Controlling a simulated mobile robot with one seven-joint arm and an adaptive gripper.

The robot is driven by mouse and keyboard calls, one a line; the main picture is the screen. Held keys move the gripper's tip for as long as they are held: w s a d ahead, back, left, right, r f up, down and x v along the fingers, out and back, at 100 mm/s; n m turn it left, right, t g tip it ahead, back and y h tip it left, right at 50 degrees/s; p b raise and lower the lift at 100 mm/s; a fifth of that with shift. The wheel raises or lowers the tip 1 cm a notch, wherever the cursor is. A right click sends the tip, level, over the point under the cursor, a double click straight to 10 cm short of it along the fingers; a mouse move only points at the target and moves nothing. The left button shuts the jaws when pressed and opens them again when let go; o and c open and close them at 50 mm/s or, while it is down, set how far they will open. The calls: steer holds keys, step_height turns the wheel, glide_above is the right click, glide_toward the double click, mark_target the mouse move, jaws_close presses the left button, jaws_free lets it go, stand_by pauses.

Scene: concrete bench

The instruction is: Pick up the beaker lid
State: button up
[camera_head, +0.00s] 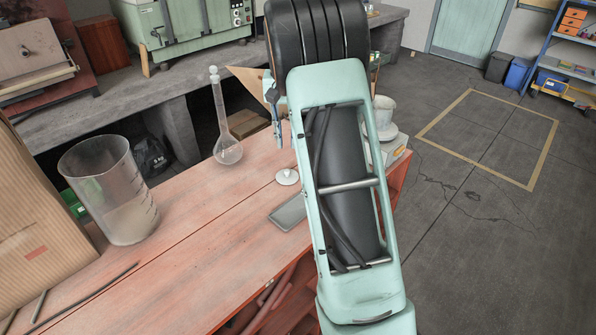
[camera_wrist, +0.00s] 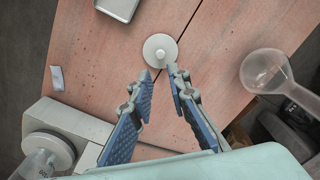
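The beaker lid (camera_head: 287,177) is a small round white disc with a knob on top. It lies on the reddish wooden bench top; in the wrist view the lid (camera_wrist: 160,50) sits just beyond my fingertips. My gripper (camera_wrist: 159,72) is open and empty, its two blue-padded fingers pointing toward the lid with a gap between them. In the head view my gripper (camera_head: 275,110) shows partly beside my arm, up and left of the lid, apart from it. My arm hides part of the bench on the right.
A glass flask (camera_head: 228,150) stands left of the lid, and a large beaker (camera_head: 112,190) further left. A grey tray (camera_head: 289,212) lies close in front of the lid. A white device (camera_wrist: 62,140) stands on the other side. Bare wood surrounds the lid.

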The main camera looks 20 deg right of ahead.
mark_target(287, 171)
step_height(287, 171, down, 10)
steer(key=shift+s+a+f, duration=0.1)
steer(key=shift+f, duration=0.15)
stand_by(0.4)
jaws_close()
